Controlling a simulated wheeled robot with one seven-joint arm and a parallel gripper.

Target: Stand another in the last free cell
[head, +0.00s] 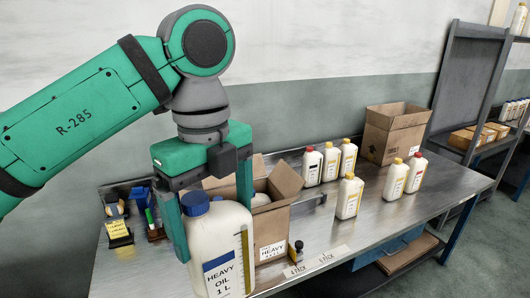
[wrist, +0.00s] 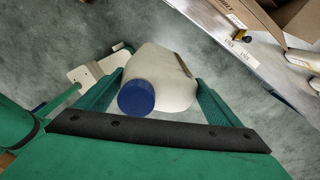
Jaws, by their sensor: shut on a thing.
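My gripper (head: 214,195) is shut on a white bottle (head: 222,245) with a blue cap and a "HEAVY OIL 1 L" label. The bottle is roughly upright, held in front of the bench's near edge. In the wrist view the bottle (wrist: 168,75) sits between the green fingers, its blue cap toward the camera. Behind it an open cardboard box (head: 283,218) marked "HEAVY" stands on the bench.
Another open box (head: 396,132) is at the back right. A small stamp-like item (head: 296,253) and a label strip (head: 318,262) lie near the front edge.

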